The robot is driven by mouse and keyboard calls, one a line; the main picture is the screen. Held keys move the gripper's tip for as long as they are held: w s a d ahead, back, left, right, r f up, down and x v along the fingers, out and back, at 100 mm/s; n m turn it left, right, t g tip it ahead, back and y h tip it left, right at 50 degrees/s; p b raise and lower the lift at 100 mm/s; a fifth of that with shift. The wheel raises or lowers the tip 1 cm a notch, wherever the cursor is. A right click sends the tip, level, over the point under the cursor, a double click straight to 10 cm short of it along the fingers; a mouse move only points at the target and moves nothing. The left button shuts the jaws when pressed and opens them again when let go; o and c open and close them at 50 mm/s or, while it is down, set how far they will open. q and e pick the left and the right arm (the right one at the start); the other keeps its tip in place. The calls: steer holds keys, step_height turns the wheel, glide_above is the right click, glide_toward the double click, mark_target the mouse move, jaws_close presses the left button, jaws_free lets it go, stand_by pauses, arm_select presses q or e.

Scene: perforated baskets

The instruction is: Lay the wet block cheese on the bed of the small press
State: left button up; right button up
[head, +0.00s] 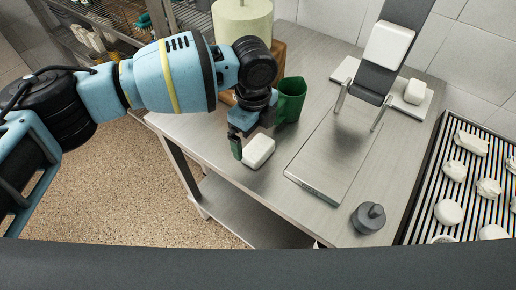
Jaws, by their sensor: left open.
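A white rounded block (259,151), which looks like the block cheese, lies on the steel table left of the small press. Whether it is wet cannot be seen. My left gripper (250,140) is open right at the block, pointing down from behind it. One dark finger shows at the block's left side; the other is hard to make out, and contact cannot be told. The press has a flat metal bed (325,160), which is bare. Its grey upper part (379,78) with a white pad is tilted up at the back, by two metal posts. My right gripper is not in view.
A pale cylinder (243,20) stands behind my arm. A second white block (415,91) lies on a white board. A grey knobbed piece (369,218) stands in front; a slatted rack (425,208) holds several white pieces.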

mark_target(258, 146)
arm_select(q)
steer(key=shift+d+f, duration=0.2)
steer(key=shift+f, duration=1.1)
steer(key=shift+d+f, duration=0.2)
steer(key=shift+f, duration=1.1)
steer(key=c, duration=1.1)
steer(key=shift+r, duration=0.15)
steer(key=shift+r, duration=0.5)
step_height(258, 146, up, 2)
steer(key=shift+r, duration=0.1)
steer(key=s+d, duration=0.1)
steer(key=s, duration=0.4)
steer(key=s+d+r, duration=0.1)
steer(key=s+d, duration=0.1)
steer(key=s, duration=0.3)
steer(key=s+d, duration=0.2)
steer(key=s, duration=0.3)
steer(key=shift+d+r+p, duration=0.15)
steer(key=shift+r+p, duration=0.15)
steer(key=shift+p, duration=0.05)
